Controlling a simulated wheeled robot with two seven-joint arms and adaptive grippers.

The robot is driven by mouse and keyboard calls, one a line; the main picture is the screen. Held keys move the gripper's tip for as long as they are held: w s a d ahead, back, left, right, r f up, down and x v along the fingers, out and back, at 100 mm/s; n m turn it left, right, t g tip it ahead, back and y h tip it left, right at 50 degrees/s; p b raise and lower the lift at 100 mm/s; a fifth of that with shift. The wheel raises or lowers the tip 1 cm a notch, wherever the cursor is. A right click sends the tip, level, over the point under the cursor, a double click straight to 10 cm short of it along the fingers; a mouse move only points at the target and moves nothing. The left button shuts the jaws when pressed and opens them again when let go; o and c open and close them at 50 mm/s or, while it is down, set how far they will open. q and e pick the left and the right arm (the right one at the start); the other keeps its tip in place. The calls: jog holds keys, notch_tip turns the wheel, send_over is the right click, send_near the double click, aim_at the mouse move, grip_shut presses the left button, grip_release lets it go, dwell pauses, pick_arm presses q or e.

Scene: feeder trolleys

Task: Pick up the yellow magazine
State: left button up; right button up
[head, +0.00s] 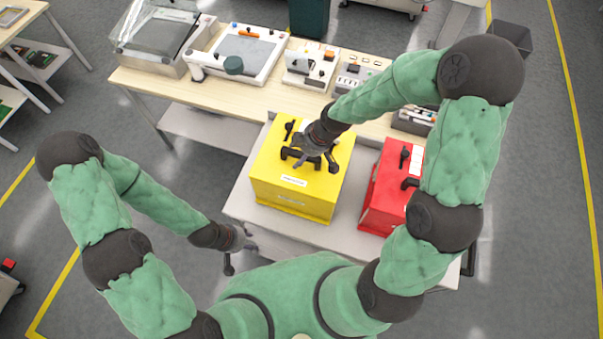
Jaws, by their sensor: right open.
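The yellow magazine (267,178) is a box standing on a light grey trolley (238,204). It has a dark handle and a small fitting on top and white labels toward its front. My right gripper (313,163) reaches in from above and is open over the magazine's top, by the dark handle. It partly hides the handle, and I cannot tell whether the fingers touch it. My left gripper (238,254) hangs low beside the trolley's left front edge, away from the magazine. Its finger opening is too small to tell.
A red magazine (383,198) stands right of the yellow one on the same trolley, partly behind my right arm. A wooden bench (262,98) behind carries a clear-covered machine (160,38), a white machine (248,50) and small devices.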

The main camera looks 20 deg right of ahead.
jog(key=shift+f, duration=0.15)
dwell(0.4)
grip_shut()
jog(key=shift+w, duration=0.1)
